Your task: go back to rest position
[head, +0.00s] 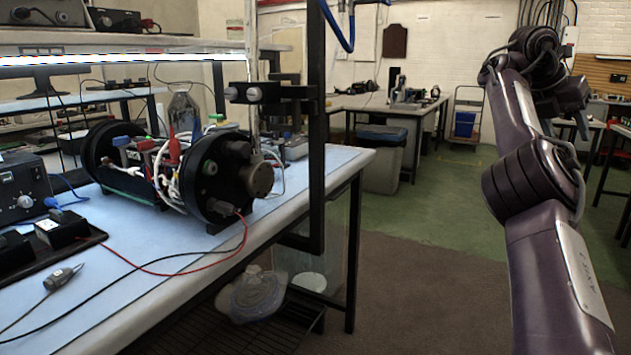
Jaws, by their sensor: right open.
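My right arm rises along the right side of the head view, bent upward. Its gripper (570,122) is held up in the air at the upper right, pointing downward, open, with nothing seen between the fingers. It is well apart from the workbench. My left gripper is not in view. The cylinder assembly (207,172) lies on its side on the bench at the left. It has black round end plates, and electronics and coloured wires show between them.
The blue-topped workbench (160,262) fills the left, with a dark post (317,130) at its edge. A grey bin (382,158) and a trolley (466,122) stand behind. The middle floor is clear.

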